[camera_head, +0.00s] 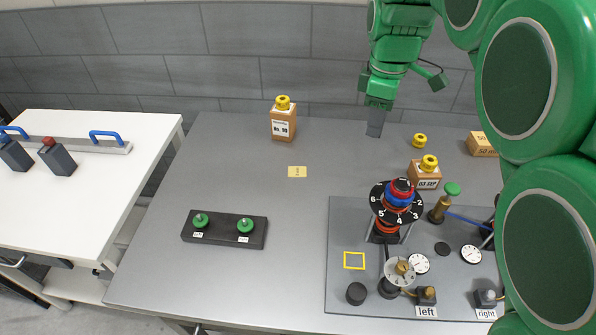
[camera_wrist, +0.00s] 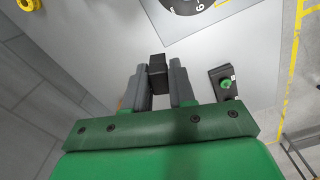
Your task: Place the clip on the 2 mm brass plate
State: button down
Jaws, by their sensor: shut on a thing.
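My gripper (camera_head: 375,122) hangs above the back of the grey table, right of the middle. In the wrist view my gripper (camera_wrist: 160,88) is shut on a small dark block (camera_wrist: 158,70), which looks to be the clip. The block sticks out past the fingertips. In the head view it cannot be told apart from the fingers. A small flat yellow plate (camera_head: 297,172) with tiny print lies on the table, left of and in front of my gripper. It looks to be the brass plate; its print is too small to read.
A wooden block with a yellow knob (camera_head: 283,122) stands behind the plate. A black base with green knobs (camera_head: 225,229) lies front left. The fixture panel (camera_head: 345,215), with a numbered dial (camera_head: 397,202) and gauges, fills the front right. Table around the plate is clear.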

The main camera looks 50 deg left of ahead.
jog(key=s+a+n, duration=0.3)
jog(key=s+a, duration=0.4)
jog(key=s, duration=0.4)
send_over(297, 171)
jog(key=shift+d+f, duration=0.1)
jog(key=shift+f, duration=11.95)
jog(key=c, duration=0.9)
grip_release()
jog(key=shift+f, duration=0.15)
jog(key=shift+c, duration=0.2)
